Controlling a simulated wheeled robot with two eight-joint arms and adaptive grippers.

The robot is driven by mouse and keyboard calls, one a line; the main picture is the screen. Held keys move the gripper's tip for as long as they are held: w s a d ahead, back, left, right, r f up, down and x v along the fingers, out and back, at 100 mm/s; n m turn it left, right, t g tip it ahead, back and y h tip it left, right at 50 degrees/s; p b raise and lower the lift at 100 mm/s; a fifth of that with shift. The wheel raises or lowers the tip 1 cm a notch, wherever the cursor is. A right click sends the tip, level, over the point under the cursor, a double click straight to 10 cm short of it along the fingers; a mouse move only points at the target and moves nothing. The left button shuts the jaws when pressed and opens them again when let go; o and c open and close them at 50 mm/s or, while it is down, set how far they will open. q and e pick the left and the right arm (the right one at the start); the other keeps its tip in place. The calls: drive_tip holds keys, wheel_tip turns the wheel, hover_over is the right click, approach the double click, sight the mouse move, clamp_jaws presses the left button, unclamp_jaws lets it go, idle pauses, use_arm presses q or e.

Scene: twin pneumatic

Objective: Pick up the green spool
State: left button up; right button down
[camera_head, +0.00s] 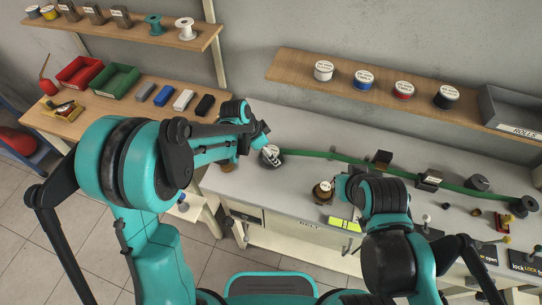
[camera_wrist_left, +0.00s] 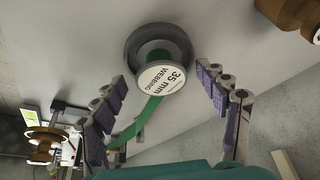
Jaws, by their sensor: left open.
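A spool labelled 35 mm webbing (camera_head: 273,161) stands on the grey bench, with green webbing (camera_head: 335,157) running from it to the right. In the left wrist view its white label (camera_wrist_left: 163,80) and dark flange (camera_wrist_left: 158,38) lie beyond and between my fingers. My left gripper (camera_head: 266,150) is open over the spool in the head view; its two purple-padded fingers (camera_wrist_left: 165,92) stand wide apart, with no clear contact. A teal-green spool (camera_head: 153,26) stands on the upper left shelf, away from both grippers. My right arm reaches over the bench; its fingertips are hidden behind the arm.
A brown spool (camera_head: 323,192) stands on the bench near my right arm. Dark blocks (camera_head: 430,180) line the webbing, which reaches a dark reel (camera_head: 523,206). A wooden shelf (camera_head: 300,73) holds labelled rolls above. Red and green bins (camera_head: 113,83) stand left.

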use_arm(q)
drive_tip(key=shift+x, duration=1)
drive_tip(key=shift+s+a+r, duration=0.1)
drive_tip(key=shift+r, duration=0.05)
drive_tip(key=c, duration=1.3)
drive_tip(key=shift+c, duration=0.2)
